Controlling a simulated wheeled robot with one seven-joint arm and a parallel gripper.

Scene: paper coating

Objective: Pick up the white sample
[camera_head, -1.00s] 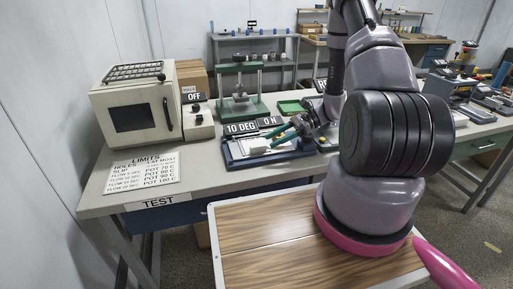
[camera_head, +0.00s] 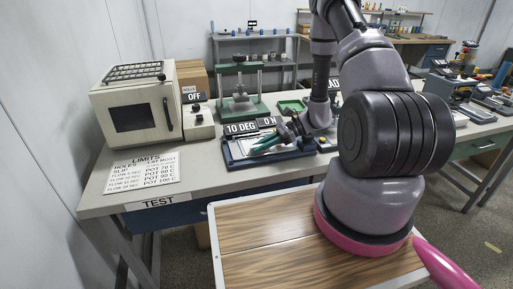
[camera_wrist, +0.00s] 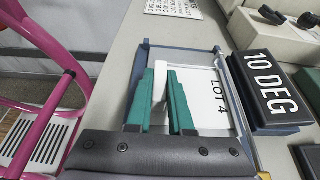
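A white sheet marked LOT 4 (camera_wrist: 205,97) lies flat on the blue-framed tray (camera_wrist: 141,62). A white block (camera_wrist: 160,66) stands out from the tray area, its far end just past my fingertips. I cannot tell which of the two is the white sample. My gripper (camera_wrist: 160,76) has teal fingers, one on each side of the white block; a narrow gap filled with white shows between them. Whether the fingers press on the block or only straddle it is unclear. In the head view my gripper (camera_head: 259,147) is low over the tray (camera_head: 275,158).
A 10 DEG label box (camera_wrist: 266,88) sits right beside the tray. A beige oven (camera_head: 135,105), a control box marked OFF (camera_head: 197,120) and a green press (camera_head: 240,95) stand on the bench. A LIMITS sheet (camera_head: 143,173) lies left of the tray.

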